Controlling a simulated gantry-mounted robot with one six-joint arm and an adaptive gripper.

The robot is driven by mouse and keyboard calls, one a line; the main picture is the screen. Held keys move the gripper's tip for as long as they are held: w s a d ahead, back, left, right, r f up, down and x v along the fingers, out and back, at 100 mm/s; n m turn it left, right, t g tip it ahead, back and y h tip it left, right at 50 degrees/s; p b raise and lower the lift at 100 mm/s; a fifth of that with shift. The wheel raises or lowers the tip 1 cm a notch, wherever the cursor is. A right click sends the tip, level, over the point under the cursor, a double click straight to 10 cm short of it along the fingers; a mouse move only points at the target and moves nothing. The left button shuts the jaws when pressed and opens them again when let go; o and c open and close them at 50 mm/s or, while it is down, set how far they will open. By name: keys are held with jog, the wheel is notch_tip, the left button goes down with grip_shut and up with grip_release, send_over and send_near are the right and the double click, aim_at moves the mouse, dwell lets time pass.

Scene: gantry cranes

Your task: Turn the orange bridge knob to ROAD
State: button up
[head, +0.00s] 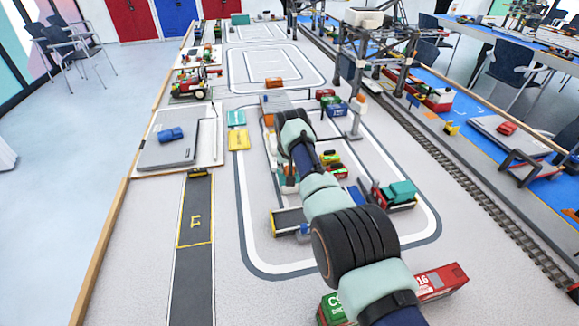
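A small orange piece (359,104), which looks like a knob, sits on top of a light grey post (354,128) right of my arm's far end. I cannot read any ROAD mark or tell which way the piece is turned. My arm reaches from the bottom right toward the middle of the layout. Its far end is left of the grey post and apart from it in the picture. My gripper (287,182) seems to point down below the wrist, largely hidden by the arm, and its fingers cannot be made out.
Toy containers and vehicles surround my arm, including a truck with a teal load (395,194) and a red container (440,283). A gantry crane (372,52) stands behind the post. A rail track (470,190) runs along the right. The grey road (195,250) at left is mostly clear.

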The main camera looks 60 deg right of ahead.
dwell(0.7)
jog(key=o, duration=1.1)
jog(key=shift+o, duration=0.2)
jog(key=v, duration=1.2)
jog(key=shift+s, duration=0.1)
